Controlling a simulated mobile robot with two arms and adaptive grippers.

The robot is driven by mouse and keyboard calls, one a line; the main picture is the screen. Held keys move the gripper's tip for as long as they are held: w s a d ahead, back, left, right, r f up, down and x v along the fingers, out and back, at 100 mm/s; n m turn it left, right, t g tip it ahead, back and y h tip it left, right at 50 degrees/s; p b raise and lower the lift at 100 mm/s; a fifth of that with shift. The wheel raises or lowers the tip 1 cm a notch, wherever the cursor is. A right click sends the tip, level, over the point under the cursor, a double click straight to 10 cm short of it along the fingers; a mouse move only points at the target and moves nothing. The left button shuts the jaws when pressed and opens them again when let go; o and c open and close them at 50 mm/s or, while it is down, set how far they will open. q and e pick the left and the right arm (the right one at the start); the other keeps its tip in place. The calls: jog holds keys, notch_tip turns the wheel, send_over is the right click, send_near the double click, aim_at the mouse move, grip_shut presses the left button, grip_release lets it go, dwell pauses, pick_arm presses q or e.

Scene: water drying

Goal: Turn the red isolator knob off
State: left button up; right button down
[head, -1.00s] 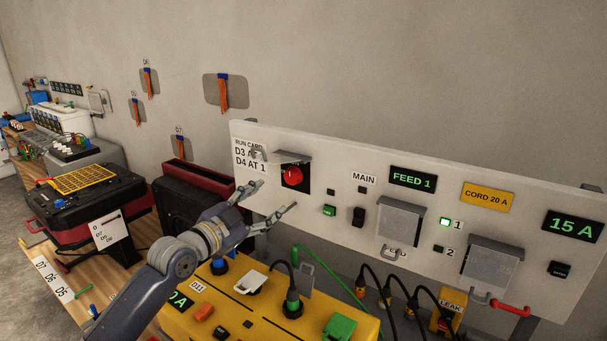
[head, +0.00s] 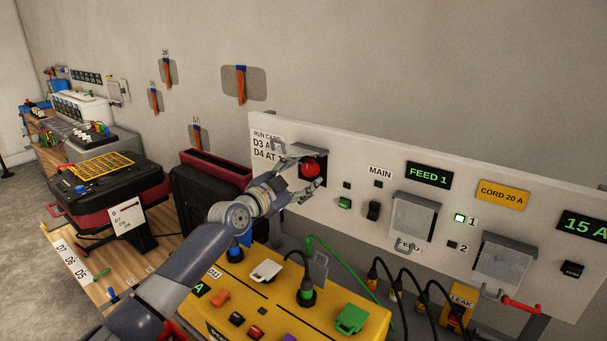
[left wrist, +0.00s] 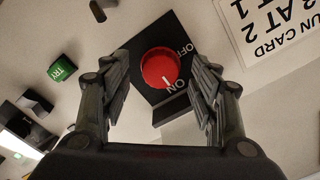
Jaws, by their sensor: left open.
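The red isolator knob (head: 310,168) sits on a black plate on the white panel. In the left wrist view the open fingers (left wrist: 165,85) frame the knob with gaps on both sides; I see no contact. My right gripper is not in view.
A grey hinged cover (head: 308,150) is above the knob. A green button (head: 344,203) and a black switch (head: 373,211) are to its right. A yellow box (head: 375,322) with cords stands below the panel.

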pick_arm(q)
jog(key=shift+w+d, duration=0.3)
jog(key=shift+w, duration=0.2)
jog(key=c, duration=1.1)
jog(key=shift+o, duration=0.2)
